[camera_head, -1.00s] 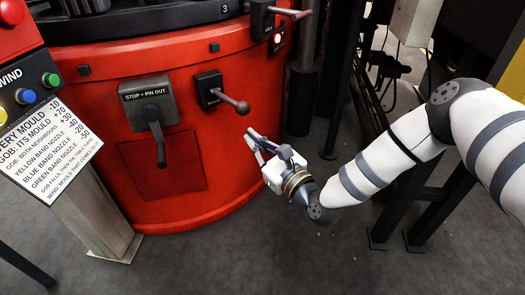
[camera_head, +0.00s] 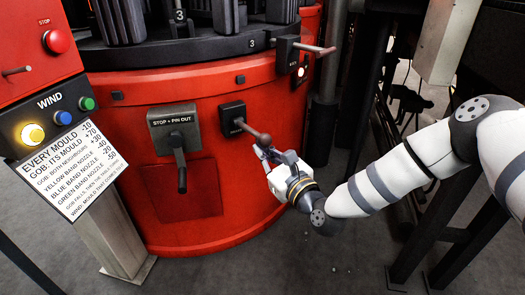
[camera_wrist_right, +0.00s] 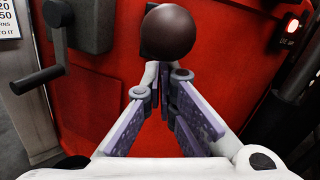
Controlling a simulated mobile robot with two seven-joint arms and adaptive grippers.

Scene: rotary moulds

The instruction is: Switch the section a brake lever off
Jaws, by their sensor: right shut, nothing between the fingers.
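A lever with a dark round knob (camera_head: 265,140) sticks out from a small black plate (camera_head: 232,118) on the red machine drum. The plate's lettering is too small to read, so I cannot tell whether this is the section a brake lever. My right gripper (camera_head: 262,152) is shut and empty, its fingertips just below the knob. In the right wrist view the knob (camera_wrist_right: 169,32) stands just beyond the closed fingertips (camera_wrist_right: 162,75); I cannot tell whether they touch it. The knob hides the lever's rod there. My left gripper is not in view.
The STOP + PIN OUT lever (camera_head: 181,165) hangs down to the left. Another lever (camera_head: 318,49) with a lit red lamp is at upper right. The WIND panel (camera_head: 50,115) with buttons stands at left. Dark posts (camera_head: 330,95) stand right of the drum.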

